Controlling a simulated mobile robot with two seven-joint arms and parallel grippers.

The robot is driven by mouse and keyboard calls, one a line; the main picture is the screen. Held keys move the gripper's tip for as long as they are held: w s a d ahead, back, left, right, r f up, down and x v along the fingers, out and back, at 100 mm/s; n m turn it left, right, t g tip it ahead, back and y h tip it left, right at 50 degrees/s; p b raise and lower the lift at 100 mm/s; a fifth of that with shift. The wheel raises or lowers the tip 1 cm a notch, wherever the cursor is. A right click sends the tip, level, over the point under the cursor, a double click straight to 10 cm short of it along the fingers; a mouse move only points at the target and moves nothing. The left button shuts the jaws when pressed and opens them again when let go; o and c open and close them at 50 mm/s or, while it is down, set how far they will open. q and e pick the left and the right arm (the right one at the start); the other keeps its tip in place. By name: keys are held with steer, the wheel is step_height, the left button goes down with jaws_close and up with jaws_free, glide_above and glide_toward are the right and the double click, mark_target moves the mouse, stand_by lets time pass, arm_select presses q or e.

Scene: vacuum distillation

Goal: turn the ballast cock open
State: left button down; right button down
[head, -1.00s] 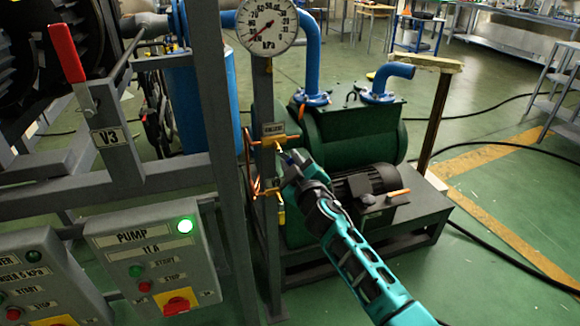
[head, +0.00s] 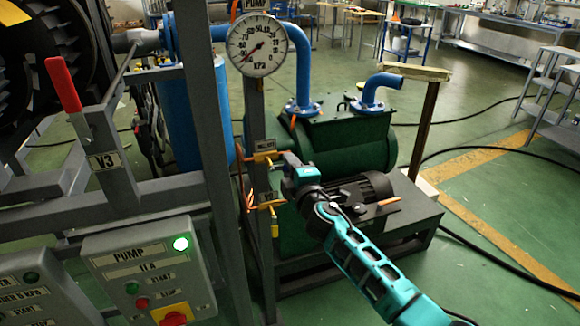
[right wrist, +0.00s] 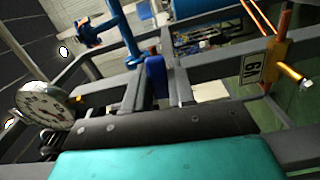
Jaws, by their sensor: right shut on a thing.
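The ballast cock (head: 264,157) is a yellow-brass fitting on the grey post, below a small label plate (head: 264,143). My right gripper (head: 288,163) is at the right end of this cock. In the right wrist view a blue piece (right wrist: 155,72), which looks like the cock's handle, sits between the dark fingers of my right gripper (right wrist: 158,88). The gripper is shut on it. In the head view the gripper hides most of the handle, so its exact angle is unclear. My left gripper is not in view.
A second brass cock (head: 265,205) is just below; its label plate (right wrist: 249,67) shows in the wrist view. A pressure gauge (head: 257,45) tops the post. The green pump (head: 345,145) stands behind, the pump control box (head: 145,265) at left. Open floor lies at right.

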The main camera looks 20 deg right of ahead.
steer(key=shift+r, duration=0.2)
stand_by(0.4)
steer(key=c, duration=1)
jaws_free()
steer(key=shift+c, duration=0.2)
steer(key=shift+f, duration=0.1)
steer(key=s, duration=1.2)
steer(key=shift+s+d+p, duration=0.25)
steer(key=shift+s+p, duration=0.15)
steer(key=shift+p, duration=0.05)
steer(key=s+a+f+m+g+y, duration=0.1)
steer(key=s+f+m+g, duration=0.6)
steer(key=s+f+m, duration=0.7)
steer(key=s+a+f, duration=0.1)
steer(key=s+f, duration=0.3)
steer(key=s, duration=0.2)
steer(key=shift+s+a+f+m, duration=0.15)
steer(key=shift+s+f+m, duration=0.15)
steer(key=shift+s, duration=0.1)
